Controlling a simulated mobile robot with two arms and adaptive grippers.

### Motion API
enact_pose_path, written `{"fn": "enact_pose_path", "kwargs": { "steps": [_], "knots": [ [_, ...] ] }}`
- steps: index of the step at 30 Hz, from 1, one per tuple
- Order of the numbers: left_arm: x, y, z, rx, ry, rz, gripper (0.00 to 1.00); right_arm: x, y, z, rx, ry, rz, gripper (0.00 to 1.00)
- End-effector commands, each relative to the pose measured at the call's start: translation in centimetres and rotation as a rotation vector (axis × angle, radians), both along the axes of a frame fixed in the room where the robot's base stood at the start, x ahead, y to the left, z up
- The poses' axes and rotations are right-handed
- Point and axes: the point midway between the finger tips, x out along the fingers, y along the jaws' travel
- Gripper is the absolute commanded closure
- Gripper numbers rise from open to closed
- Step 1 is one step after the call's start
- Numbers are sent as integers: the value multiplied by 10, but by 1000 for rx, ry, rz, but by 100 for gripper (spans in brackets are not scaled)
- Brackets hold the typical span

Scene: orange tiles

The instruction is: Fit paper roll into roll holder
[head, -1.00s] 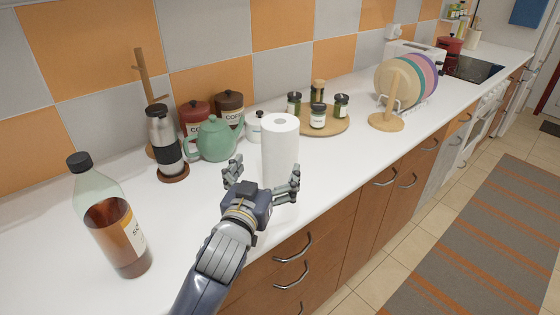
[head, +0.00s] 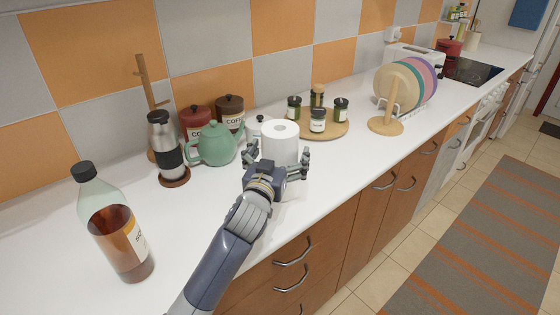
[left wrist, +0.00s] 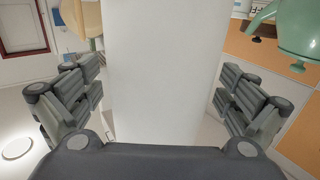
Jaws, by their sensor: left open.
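The white paper roll (head: 280,135) stands upright on the counter near its front edge. My left gripper (head: 278,164) is open, with its fingers on either side of the roll. In the left wrist view the paper roll (left wrist: 165,70) fills the middle between the two spread fingers, with a gap to each, and the gripper (left wrist: 160,105) is not closed on it. The wooden roll holder (head: 387,112), a round base with an upright post, stands farther right on the counter, in front of the plates. My right gripper is not in view.
A green teapot (head: 215,145), a flask (head: 165,145) and a bottle (head: 115,230) stand to the left. A round wooden board (head: 333,131) with several jars lies behind the roll. Colored plates (head: 410,82) stand in a rack behind the holder. Counter between roll and holder is clear.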

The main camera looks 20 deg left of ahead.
Motion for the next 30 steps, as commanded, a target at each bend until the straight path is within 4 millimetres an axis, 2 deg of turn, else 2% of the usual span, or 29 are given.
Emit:
{"fn": "enact_pose_path", "kwargs": {
  "steps": [2, 3, 9, 10, 23, 26, 30],
  "knots": [
    [0, 0, 0, 0, 0, 0, 2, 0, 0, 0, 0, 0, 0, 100],
    [0, 0, 0, 0, 0, 0, 6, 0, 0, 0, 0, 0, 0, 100],
    [0, 0, 0, 0, 1, 0, 51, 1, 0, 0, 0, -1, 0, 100],
    [0, 0, 0, 0, 1, 0, 53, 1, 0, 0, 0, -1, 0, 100],
    [0, 0, 6, -1, -2, 0, 53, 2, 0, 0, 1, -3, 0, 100],
    [0, 0, 15, 0, -5, 0, 53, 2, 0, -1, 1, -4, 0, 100],
    [0, 0, 37, -1, -8, 0, 53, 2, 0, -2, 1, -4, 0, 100]
  ]
}}
